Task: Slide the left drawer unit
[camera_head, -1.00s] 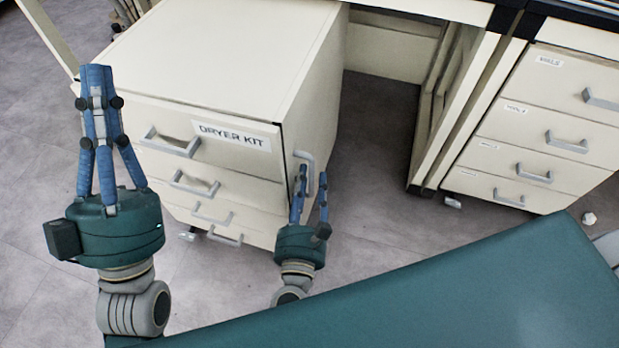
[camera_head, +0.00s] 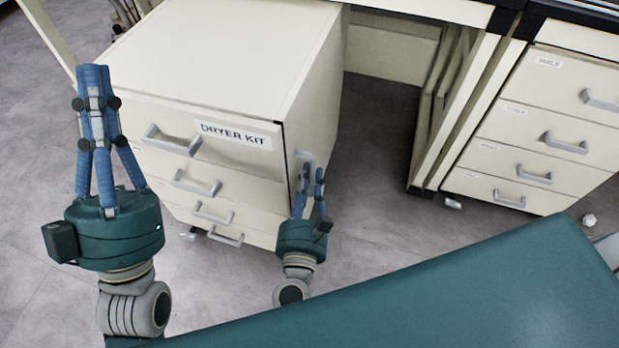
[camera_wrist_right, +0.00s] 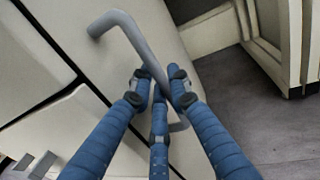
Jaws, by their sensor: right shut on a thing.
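The left drawer unit (camera_head: 210,60) is a cream cabinet labelled DRYER KIT, with several grey-handled drawers on its front. A grey side handle (camera_wrist_right: 127,29) is fixed to its right side and shows large in the right wrist view. My right gripper (camera_head: 311,172) is at this side, its blue fingers closed around the handle's lower part in the right wrist view (camera_wrist_right: 158,80). In the head view the fingers hide most of the handle. My left gripper (camera_head: 96,80) is in front of the unit's left part, fingers together, pointing up and holding nothing visible.
A second drawer unit (camera_head: 545,125) stands under the bench at the right. Between the units is open grey floor (camera_head: 375,130), with a bench side panel (camera_head: 465,110) at its right edge. A small white object (camera_head: 589,220) lies on the floor at the right.

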